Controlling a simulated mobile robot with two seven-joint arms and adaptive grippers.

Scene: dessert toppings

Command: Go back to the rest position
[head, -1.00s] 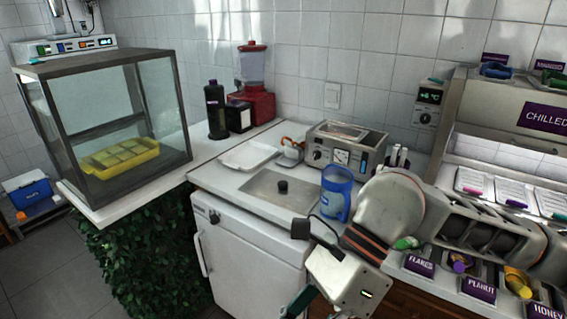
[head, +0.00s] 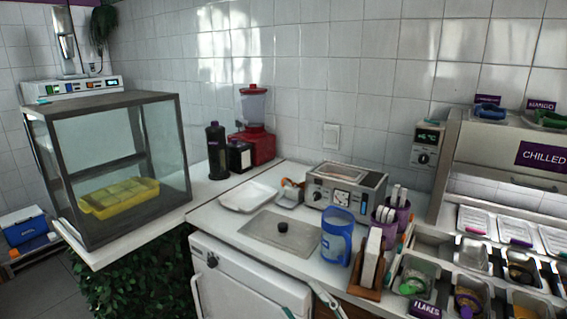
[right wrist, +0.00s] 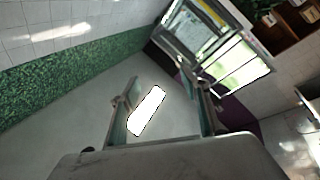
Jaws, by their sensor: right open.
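My right gripper (right wrist: 165,110) shows in the right wrist view with its two fingers spread apart and nothing between them. Behind the fingers are a grey floor (right wrist: 85,110) and a bright white patch, not held. In the head view only a small part of my right gripper (head: 289,313) shows at the bottom edge, in front of the white fridge (head: 245,285). My left gripper is in neither view.
The counter holds a blue pitcher (head: 336,240), a white tray (head: 248,197), a toaster-like appliance (head: 345,188), a red blender (head: 254,145) and a wooden holder (head: 371,270). A glass display case (head: 110,165) stands left, topping bins (head: 415,280) right.

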